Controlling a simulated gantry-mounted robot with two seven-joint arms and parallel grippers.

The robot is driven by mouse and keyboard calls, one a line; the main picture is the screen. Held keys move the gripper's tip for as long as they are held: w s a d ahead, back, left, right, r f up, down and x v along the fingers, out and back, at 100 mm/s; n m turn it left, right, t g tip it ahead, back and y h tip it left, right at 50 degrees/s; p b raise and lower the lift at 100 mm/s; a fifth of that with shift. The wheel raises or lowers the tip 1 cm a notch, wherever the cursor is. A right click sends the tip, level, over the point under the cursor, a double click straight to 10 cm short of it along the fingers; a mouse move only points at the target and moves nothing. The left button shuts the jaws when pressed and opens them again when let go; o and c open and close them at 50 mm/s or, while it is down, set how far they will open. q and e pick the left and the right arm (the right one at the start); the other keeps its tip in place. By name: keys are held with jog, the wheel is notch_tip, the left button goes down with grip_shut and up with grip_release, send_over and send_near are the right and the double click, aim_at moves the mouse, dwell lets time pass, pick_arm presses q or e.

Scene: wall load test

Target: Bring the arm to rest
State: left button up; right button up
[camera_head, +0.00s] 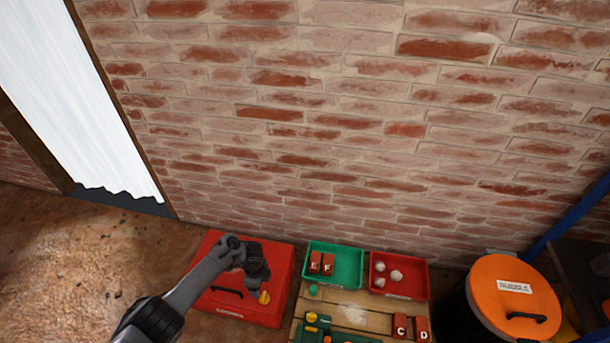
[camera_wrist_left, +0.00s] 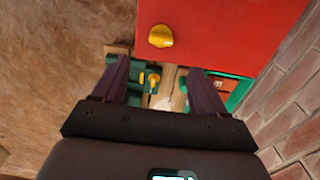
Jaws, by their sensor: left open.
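My left arm (camera_head: 190,285) comes in from the lower left in the head view. Its dark left gripper (camera_head: 258,278) hangs over the right part of a red case (camera_head: 228,303) on the floor. In the left wrist view the left gripper (camera_wrist_left: 158,65) has its two fingers spread, with nothing between them. The red case (camera_wrist_left: 225,35) with its yellow knob (camera_wrist_left: 160,36) lies beyond the fingertips there. Whether the gripper touches the case cannot be told. My right gripper is in neither view.
A wooden bench (camera_head: 345,306) carries a green tray (camera_head: 347,267) with red blocks, a red tray (camera_head: 413,284) with pale lumps, blocks marked C and D (camera_head: 400,326), and green tools. An orange-lidded bin (camera_head: 490,285) stands right. A brick wall (camera_head: 350,130) rises behind; the left floor is clear.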

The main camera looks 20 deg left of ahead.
pick_arm(q)
jog(key=s+d+f+g+p, duration=0.2)
jog(key=s+f+p, duration=0.2)
jog(key=s, duration=0.8)
jog(key=s+d+r+n+h+p, duration=0.1)
jog(key=s+d+r+p, duration=0.35)
jog(key=s+d, duration=0.3)
jog(key=s+d+r+h+p, duration=0.1)
jog(key=s+d+r+p, duration=0.2)
jog(key=s+d+p, duration=0.45)
jog(key=w+a+r+n+t+y+p, duration=0.15)
jog(key=r+n+p, duration=0.25)
jog(key=r+p, duration=1.55)
jog(key=a+r+n+t+p, duration=0.2)
jog(key=r+n+p, duration=0.45)
jog(key=r, duration=2.45)
jog(key=a+r+n+t+p, duration=0.25)
jog(key=r+p, duration=1.35)
jog(key=r, duration=1)
notch_tip(320, 180, down, 75)
jog(key=b, duration=7.5)
jog(key=shift+w+d, duration=0.15)
jog(key=shift+w, duration=0.05)
